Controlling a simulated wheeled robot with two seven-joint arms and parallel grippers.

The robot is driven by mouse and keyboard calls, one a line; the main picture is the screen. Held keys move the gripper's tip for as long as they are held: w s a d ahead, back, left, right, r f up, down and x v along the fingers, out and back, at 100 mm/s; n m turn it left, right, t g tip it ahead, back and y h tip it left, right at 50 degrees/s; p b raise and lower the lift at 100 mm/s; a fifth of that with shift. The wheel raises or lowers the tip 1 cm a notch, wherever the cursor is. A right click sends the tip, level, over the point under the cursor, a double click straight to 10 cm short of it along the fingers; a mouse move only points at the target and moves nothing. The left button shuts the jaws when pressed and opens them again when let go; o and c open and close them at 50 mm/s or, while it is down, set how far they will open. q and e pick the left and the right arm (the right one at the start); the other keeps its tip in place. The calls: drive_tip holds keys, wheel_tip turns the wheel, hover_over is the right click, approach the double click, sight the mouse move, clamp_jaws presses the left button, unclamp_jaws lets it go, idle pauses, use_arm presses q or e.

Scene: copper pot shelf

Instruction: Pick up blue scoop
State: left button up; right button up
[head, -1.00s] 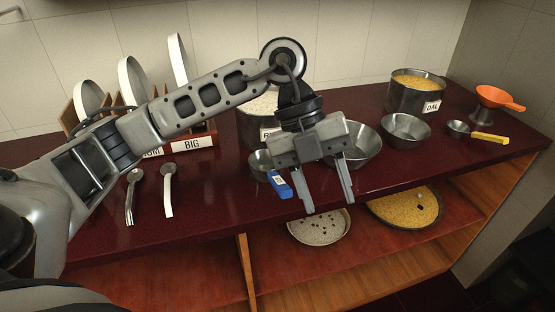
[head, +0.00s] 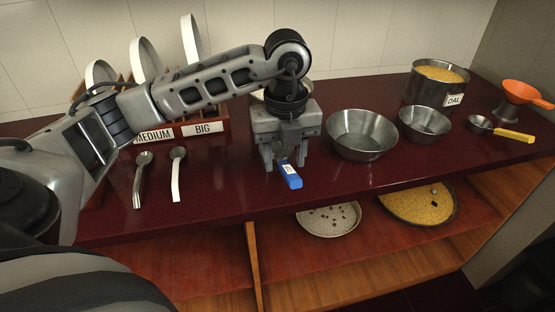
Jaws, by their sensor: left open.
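The blue scoop (head: 291,177) lies on the dark red counter, its blue handle with a white label pointing toward the front edge. Its metal bowl is mostly hidden behind my left gripper. My left gripper (head: 284,166) is open and points down over the scoop, with one finger on each side of it near the rear end of the handle. I cannot tell whether the fingers touch it. My right gripper is not in view.
Two metal bowls (head: 362,134) stand to the right of the gripper. A pot of dal (head: 435,86), a yellow-handled scoop (head: 499,130) and an orange funnel (head: 523,94) are farther right. Spoons (head: 177,176) lie left. A pot behind the gripper is mostly hidden.

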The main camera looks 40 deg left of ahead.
use_arm(q)
drive_tip(key=f, duration=0.5)
drive_tip(key=shift+d+f+p, duration=0.15)
drive_tip(key=shift+d+p, duration=0.1)
drive_tip(key=shift+p, duration=0.15)
clamp_jaws()
